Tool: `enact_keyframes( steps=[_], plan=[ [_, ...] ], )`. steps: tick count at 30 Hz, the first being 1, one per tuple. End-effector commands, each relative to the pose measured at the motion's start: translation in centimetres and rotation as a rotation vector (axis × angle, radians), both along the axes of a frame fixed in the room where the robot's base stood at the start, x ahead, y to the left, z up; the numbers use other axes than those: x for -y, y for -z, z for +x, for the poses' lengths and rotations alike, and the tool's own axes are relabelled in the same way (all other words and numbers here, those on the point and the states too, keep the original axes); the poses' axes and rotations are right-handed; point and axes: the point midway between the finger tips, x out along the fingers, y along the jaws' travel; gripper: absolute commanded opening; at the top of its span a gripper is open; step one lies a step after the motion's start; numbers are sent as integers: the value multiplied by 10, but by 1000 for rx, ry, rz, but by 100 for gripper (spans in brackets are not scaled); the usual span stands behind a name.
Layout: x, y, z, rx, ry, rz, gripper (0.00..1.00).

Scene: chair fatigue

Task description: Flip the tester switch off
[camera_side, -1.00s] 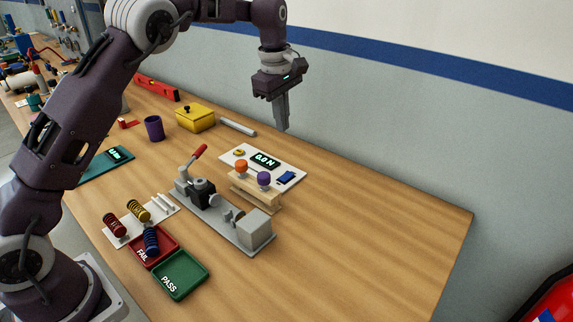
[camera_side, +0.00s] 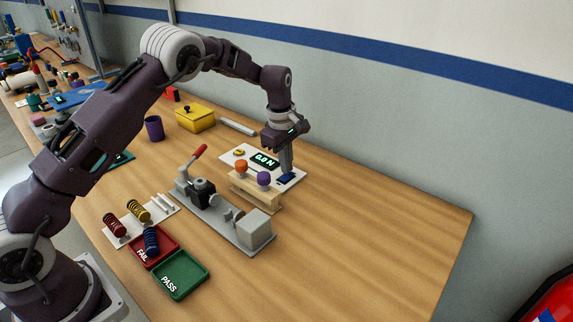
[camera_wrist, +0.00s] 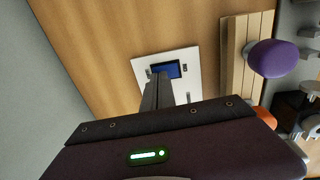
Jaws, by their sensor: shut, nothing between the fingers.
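The tester is a white panel (camera_side: 234,154) on the bench with a lit green display (camera_side: 265,159) reading "0.0 N" and a yellow knob (camera_side: 239,152). Its blue rocker switch (camera_side: 286,179) is at the panel's right end. My gripper (camera_side: 287,174) is shut and empty, pointing down over the switch end of the panel. In the wrist view the blue switch (camera_wrist: 172,70) shows just past my fingertips (camera_wrist: 158,76). I cannot tell whether the fingertips touch the switch.
A wooden stand with an orange knob (camera_side: 241,165) and a purple knob (camera_side: 264,179) stands close in front of the panel. A grey test rig with a red lever (camera_side: 199,151) is nearer. Bare bench (camera_side: 370,230) lies to the right.

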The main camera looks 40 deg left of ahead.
Motion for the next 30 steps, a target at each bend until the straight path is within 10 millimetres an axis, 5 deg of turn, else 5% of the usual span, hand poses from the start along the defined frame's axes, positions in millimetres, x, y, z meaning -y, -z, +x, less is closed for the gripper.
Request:
enact_keyframes(
  steps=[20, 30],
  plan=[
    [0, 12, 2, -4, 0, 0, 0],
    [1, 12, -14, -14, 1, -1, 0]
  ],
)
